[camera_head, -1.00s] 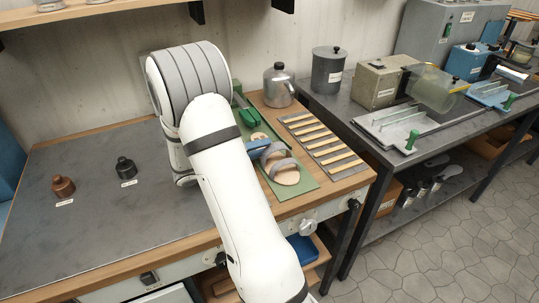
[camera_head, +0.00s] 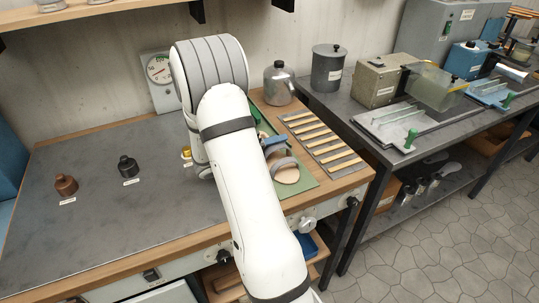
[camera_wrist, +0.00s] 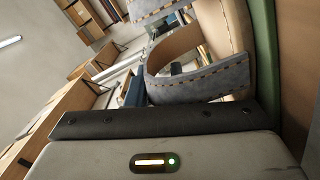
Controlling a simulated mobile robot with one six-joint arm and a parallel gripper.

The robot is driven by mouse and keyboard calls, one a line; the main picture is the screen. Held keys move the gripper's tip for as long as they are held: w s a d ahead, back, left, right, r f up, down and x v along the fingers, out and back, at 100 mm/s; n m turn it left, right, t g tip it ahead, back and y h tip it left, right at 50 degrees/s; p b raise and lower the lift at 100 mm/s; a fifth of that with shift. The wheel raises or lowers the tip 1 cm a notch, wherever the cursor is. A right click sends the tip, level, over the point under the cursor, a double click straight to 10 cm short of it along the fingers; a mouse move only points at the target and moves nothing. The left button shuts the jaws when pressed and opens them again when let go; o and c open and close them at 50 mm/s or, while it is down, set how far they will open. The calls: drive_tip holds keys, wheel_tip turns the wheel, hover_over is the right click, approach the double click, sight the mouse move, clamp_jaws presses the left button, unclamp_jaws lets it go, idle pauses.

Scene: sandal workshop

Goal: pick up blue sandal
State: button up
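The blue sandal (camera_head: 287,174) lies on the green mat (camera_head: 306,184), with a tan sole and wide grey-blue straps. In the wrist view its stitched strap (camera_wrist: 200,86) arches close in front of my gripper, with the tan sole to the right. The body of my gripper, with a black bar and a status light, fills the bottom of that view. Its fingertips cannot be made out, so I cannot tell its opening or any contact. In the head view my arm hides most of the gripper. A small blue piece (camera_head: 273,140) shows beside the straps.
A slatted rack (camera_head: 322,142) lies right of the mat, with a metal can (camera_head: 279,83) behind. Brown (camera_head: 66,186) and black (camera_head: 128,167) weights and a dial scale (camera_head: 159,72) are on the left. The left bench top is mostly clear.

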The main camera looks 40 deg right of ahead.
sight(277, 157)
clamp_jaws()
drive_tip(key=shift+r, duration=0.1)
wheel_tip(277, 157, up, 10)
drive_tip(key=shift+b, duration=0.35)
drive_tip(key=shift+c, duration=1.8)
unclamp_jaws()
drive_tip(key=o, duration=1.7)
drive_tip(key=shift+o, duration=0.2)
